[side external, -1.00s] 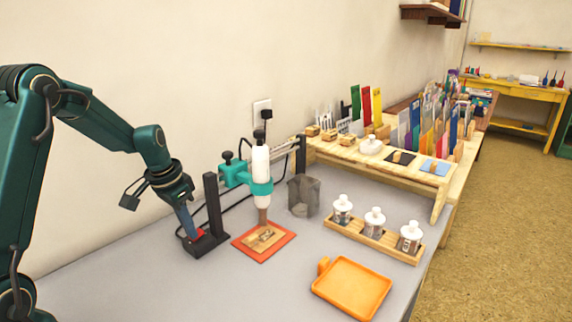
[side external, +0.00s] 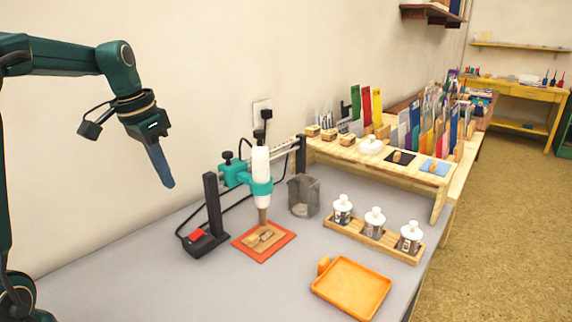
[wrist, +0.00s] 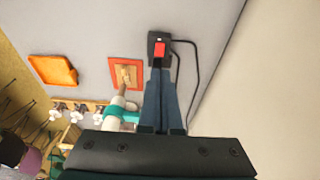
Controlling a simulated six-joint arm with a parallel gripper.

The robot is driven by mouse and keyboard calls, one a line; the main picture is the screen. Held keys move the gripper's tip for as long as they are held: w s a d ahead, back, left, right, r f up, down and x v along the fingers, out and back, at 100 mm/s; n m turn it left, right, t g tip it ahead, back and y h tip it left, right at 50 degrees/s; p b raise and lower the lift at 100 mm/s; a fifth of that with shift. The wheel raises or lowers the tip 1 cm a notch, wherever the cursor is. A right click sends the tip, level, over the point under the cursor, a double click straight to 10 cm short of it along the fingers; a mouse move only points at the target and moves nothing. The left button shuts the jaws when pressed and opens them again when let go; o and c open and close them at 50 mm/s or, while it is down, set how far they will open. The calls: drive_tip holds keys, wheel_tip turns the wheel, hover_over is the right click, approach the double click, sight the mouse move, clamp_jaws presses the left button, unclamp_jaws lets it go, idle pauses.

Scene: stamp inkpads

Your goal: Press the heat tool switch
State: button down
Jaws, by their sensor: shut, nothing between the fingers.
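The heat tool (side external: 261,172) is white and held upright by a teal clamp on a black stand, its nozzle over a wooden piece (side external: 264,238) on an orange-red mat. The red switch (side external: 197,234) sits on the black base (side external: 207,245) at the foot of the stand, with a black cable from it. My gripper (side external: 169,185) is shut and empty, in the air above and left of the switch, clear of it. In the wrist view the red switch (wrist: 159,49) shows just beyond my fingertips (wrist: 159,70).
A grey mesh cup (side external: 304,196) stands right of the heat tool. A wooden rack (side external: 375,243) holds white-capped jars, with an orange tray (side external: 352,288) in front. A wooden bench (side external: 440,182) with stamps and pads is at the back. The table's front left is clear.

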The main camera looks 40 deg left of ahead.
sight(198, 231)
drive_tip(key=shift+w+a+r, duration=0.1)
drive_tip(key=shift+w+r, duration=0.1)
drive_tip(key=shift+w, duration=0.5)
drive_tip(key=x, duration=1.3)
drive_tip(key=shift+w+f, duration=0.1)
drive_tip(key=shift+f, duration=0.4)
